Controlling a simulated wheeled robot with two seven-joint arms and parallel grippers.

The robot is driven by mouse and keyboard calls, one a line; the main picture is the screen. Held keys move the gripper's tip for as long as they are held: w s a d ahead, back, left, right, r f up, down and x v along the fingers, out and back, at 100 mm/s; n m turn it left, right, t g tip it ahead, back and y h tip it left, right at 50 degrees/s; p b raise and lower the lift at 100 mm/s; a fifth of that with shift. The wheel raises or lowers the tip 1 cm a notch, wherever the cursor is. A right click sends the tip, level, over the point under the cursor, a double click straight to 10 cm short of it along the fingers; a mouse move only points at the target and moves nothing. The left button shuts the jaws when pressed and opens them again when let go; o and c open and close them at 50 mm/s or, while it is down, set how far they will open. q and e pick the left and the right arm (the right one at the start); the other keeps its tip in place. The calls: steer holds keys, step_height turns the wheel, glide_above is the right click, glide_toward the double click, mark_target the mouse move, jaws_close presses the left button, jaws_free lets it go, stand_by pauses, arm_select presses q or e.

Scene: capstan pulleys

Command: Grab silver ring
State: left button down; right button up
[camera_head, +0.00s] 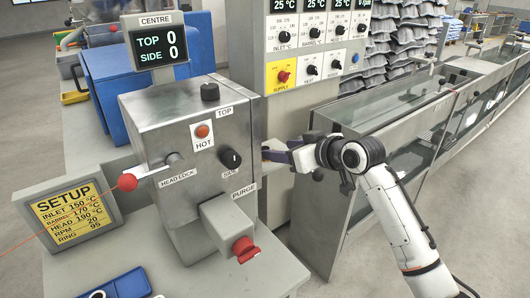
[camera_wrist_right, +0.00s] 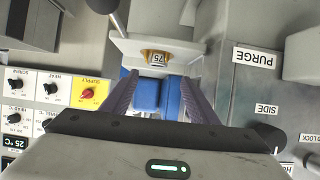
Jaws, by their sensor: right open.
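I cannot make out a silver ring in either view. In the right wrist view, a small brass-coloured piece with a white 75 tag (camera_wrist_right: 155,57) sits on a pale ledge just beyond my fingertips. My right gripper (camera_head: 268,152) reaches in from the right, beside the steel head box (camera_head: 175,110) with its HOT lamp. In the right wrist view, its two purple-grey fingers (camera_wrist_right: 157,88) stand apart, with nothing held between them. Blue surfaces show in the gap, farther off. My left gripper is out of view.
The grey PURGE block (camera_head: 225,222) with a red knob (camera_head: 245,249) juts out below the gripper. A control panel (camera_head: 310,40) stands behind it. A long glass-sided trough (camera_head: 390,150) runs to the right. A SETUP sign (camera_head: 75,209) reads ring 95.

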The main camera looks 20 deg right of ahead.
mark_target(264, 147)
steer(key=shift+d+x, duration=0.15)
steer(key=shift+x, duration=1.85)
steer(key=shift+d+x, duration=0.1)
steer(key=shift+x, duration=1.85)
steer(key=shift+c, duration=0.2)
steer(key=c, duration=1.1)
steer(key=shift+c, duration=0.7)
steer(key=shift+r, duration=0.15)
